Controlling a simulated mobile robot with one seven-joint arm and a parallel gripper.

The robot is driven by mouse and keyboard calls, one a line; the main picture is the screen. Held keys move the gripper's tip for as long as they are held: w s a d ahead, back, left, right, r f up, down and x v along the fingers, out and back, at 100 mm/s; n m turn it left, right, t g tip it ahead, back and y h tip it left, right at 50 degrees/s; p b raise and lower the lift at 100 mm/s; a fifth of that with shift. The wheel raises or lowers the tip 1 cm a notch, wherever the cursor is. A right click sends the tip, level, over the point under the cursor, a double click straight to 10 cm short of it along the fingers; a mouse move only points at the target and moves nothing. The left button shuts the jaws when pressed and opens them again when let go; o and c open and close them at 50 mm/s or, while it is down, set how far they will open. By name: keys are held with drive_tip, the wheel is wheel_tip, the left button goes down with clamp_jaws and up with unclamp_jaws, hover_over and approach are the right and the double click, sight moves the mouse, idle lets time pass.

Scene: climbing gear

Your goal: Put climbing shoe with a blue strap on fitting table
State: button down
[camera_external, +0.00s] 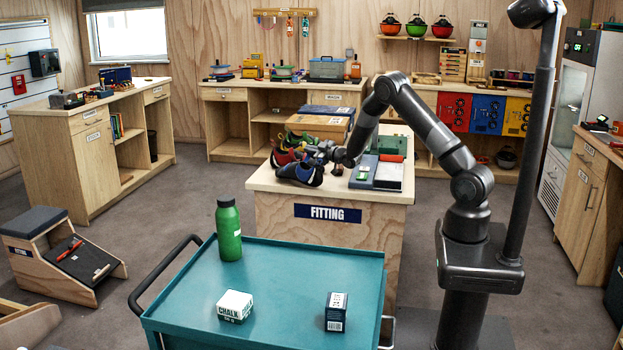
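The fitting table (340,192) stands in the middle, marked with a FITTING sign on its front panel. A dark climbing shoe with blue on it (302,174) lies at the table's left front. A red shoe (283,157) and a green-and-dark shoe (298,141) lie just behind it. I cannot make out which shoe's strap is blue. My arm reaches in from the right, and my gripper (322,155) is low over the tabletop, beside the blue shoe. The fingers are small and dark against the shoes. I cannot tell whether they are open or touching a shoe.
Boxes (322,122) stand at the back of the fitting table, and flat boxes (377,172) lie at its right. A teal cart (280,285) in front holds a green bottle (229,232), a chalk box (235,306) and a small dark box (336,312).

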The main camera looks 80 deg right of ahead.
drive_tip(key=d, duration=0.2)
drive_tip(key=d+f, duration=0.1)
drive_tip(key=d, duration=0.1)
drive_tip(key=shift+f, duration=0.3)
drive_tip(key=c, duration=2.1)
unclamp_jaws()
drive_tip(key=shift+f, duration=0.1)
drive_tip(key=o, duration=0.4)
